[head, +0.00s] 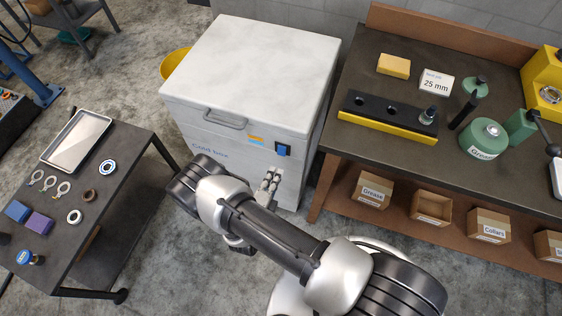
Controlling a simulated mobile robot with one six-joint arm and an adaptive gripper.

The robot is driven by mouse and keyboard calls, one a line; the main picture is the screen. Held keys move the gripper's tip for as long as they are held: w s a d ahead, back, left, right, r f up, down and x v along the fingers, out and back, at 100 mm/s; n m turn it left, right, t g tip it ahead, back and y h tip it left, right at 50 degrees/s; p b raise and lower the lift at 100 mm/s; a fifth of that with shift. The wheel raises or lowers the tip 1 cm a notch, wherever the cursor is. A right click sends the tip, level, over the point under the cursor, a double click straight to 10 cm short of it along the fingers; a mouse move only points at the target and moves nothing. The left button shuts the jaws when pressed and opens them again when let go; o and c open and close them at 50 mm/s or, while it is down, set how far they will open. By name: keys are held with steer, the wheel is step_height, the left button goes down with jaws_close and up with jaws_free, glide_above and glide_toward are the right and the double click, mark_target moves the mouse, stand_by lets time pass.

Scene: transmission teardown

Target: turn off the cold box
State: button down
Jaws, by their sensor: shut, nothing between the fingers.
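The cold box (262,70) is a white chest with a closed lid and a grey handle on its front edge. Blue "Cold box" lettering is on its front face. A blue switch (283,149) sits at the upper right of that face, beside a small orange and blue label (257,140). I cannot tell which way the switch is set. My gripper (270,181) is shut and empty in front of the cold box, just below and left of the switch in the picture. It looks apart from the switch, though depth is hard to judge.
A dark workbench (359,80) stands close on the right, with a black and yellow block, green containers and boxes on its lower shelf. A dark table (119,168) with a tray (75,138) and small parts is at left. Concrete floor lies open between.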

mark_target(284, 155)
steer(key=b+x, duration=0.1)
steer(key=x, duration=0.5)
steer(key=shift+w+d, duration=0.15)
steer(key=shift+w, duration=0.15)
steer(key=shift+s, duration=0.1)
